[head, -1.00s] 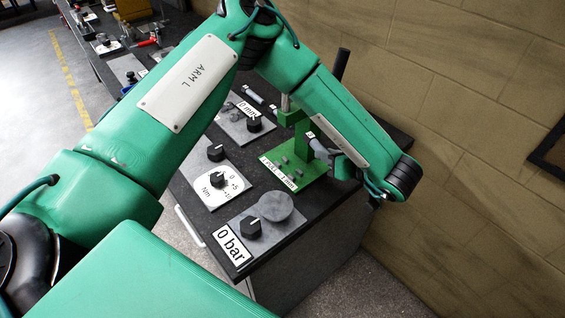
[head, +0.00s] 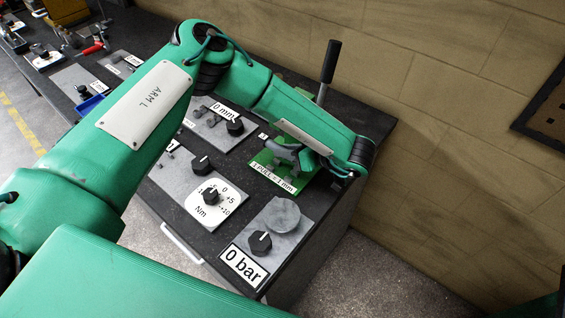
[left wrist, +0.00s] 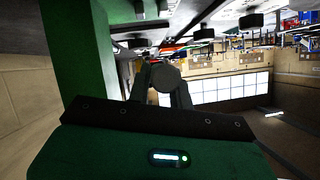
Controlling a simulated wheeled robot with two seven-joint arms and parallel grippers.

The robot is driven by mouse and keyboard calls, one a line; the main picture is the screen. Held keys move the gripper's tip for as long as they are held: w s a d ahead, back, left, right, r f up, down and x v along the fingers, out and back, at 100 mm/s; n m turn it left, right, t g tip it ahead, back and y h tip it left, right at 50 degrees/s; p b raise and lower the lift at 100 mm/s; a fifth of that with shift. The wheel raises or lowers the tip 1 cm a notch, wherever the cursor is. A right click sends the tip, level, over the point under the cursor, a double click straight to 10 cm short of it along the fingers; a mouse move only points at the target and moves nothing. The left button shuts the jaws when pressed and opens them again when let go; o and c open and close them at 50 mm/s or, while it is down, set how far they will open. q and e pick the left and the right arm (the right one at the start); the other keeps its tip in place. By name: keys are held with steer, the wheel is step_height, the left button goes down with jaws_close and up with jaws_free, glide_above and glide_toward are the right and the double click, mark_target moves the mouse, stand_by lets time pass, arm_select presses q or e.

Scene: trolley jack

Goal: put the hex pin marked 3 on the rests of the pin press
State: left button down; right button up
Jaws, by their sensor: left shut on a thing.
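The green pin press (head: 262,159) stands near the far right corner of the bench, with a "1 PULL = 1 mm" label on its front and a dark lever. My left gripper (head: 283,154) is over the press and hides its rests. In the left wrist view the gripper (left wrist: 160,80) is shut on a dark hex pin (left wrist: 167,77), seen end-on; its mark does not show. A green upright of the press (left wrist: 75,50) is close on the left there. I cannot tell whether the pin touches the rests. My right gripper is not in view.
The press lever (head: 330,62) rises behind my left wrist. A "0 bar" panel (head: 284,240) with a round grey pad, a Nm dial panel (head: 228,206) and a "0 mm" panel (head: 208,122) lie around the press. A brick wall runs behind the bench.

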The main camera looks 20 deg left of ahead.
mark_target(286, 174)
arm_select(q)
steer(key=shift+f, duration=0.9)
steer(key=shift+a+f, duration=0.2)
steer(key=shift+f, duration=0.35)
step_height(286, 174, down, 3)
steer(key=shift+d+r+p, duration=0.1)
steer(key=shift+p, duration=0.4)
steer(key=shift+f, duration=0.55)
steer(key=c, duration=1.3)
jaws_free()
steer(key=shift+o, duration=0.2)
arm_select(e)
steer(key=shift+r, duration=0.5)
